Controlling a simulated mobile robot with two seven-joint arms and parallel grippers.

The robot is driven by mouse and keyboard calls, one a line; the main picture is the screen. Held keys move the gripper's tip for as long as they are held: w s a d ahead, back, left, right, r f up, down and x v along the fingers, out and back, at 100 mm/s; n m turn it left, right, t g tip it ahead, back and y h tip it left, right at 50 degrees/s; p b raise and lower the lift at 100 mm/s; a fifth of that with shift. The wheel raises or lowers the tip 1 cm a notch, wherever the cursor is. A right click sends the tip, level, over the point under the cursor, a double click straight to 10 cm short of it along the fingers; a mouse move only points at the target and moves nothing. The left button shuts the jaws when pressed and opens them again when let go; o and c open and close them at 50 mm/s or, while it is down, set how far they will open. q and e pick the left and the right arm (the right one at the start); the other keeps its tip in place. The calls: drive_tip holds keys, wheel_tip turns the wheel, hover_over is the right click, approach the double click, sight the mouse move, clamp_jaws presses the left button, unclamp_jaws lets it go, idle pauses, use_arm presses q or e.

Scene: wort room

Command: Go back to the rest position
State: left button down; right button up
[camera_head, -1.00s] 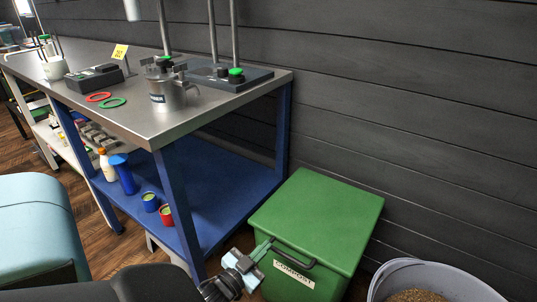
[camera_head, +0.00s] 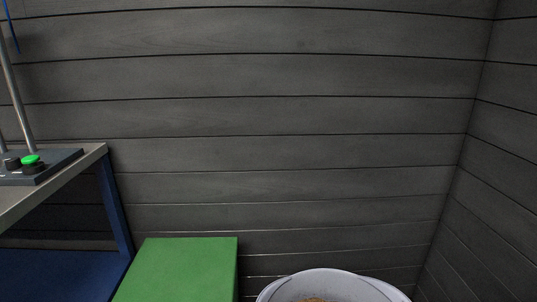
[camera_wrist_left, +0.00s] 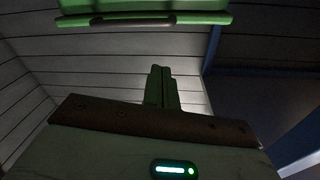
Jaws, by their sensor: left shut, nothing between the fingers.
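My left gripper (camera_wrist_left: 161,88) shows only in the left wrist view. Its two green-lit fingers are together, with nothing seen between them. A green box edge with a dark handle bar (camera_wrist_left: 135,20) shows across the top of that view, apart from the fingertips. In the head view the green box (camera_head: 183,268) stands at the bottom, its flat lid partly cut off by the frame edge. Neither gripper is in the head view. My right gripper is in no view.
The steel bench top (camera_head: 75,172) with its blue frame (camera_head: 115,205) stands at the left, carrying a stand base (camera_head: 55,165) with a green knob. A pale round bin (camera_head: 345,281) is right of the box. Dark plank walls (camera_head: 300,120) close off the back and right.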

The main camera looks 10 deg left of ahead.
use_arm(q)
drive_tip(key=s+d+f+g+h, duration=0.1)
drive_tip(key=s+d+f+g, duration=0.4)
drive_tip(key=s, duration=0.6)
drive_tip(key=s+d+f+g+h, duration=0.1)
drive_tip(key=s+d+g+h, duration=0.15)
drive_tip(key=s+d, duration=0.6)
drive_tip(key=s+d+f+g+h, duration=0.1)
drive_tip(key=s+d+f+g, duration=0.3)
drive_tip(key=s, duration=0.8)
drive_tip(key=w+r+t+p, duration=0.1)
drive_tip(key=w+r+p, duration=0.2)
drive_tip(key=r+p, duration=0.9)
drive_tip(key=w+r+t+p, duration=0.1)
drive_tip(key=w+r+p, duration=0.2)
drive_tip(key=r+p, duration=1)
drive_tip(key=shift+w+d+m, duration=0.25)
drive_tip(key=shift+d+m, duration=0.15)
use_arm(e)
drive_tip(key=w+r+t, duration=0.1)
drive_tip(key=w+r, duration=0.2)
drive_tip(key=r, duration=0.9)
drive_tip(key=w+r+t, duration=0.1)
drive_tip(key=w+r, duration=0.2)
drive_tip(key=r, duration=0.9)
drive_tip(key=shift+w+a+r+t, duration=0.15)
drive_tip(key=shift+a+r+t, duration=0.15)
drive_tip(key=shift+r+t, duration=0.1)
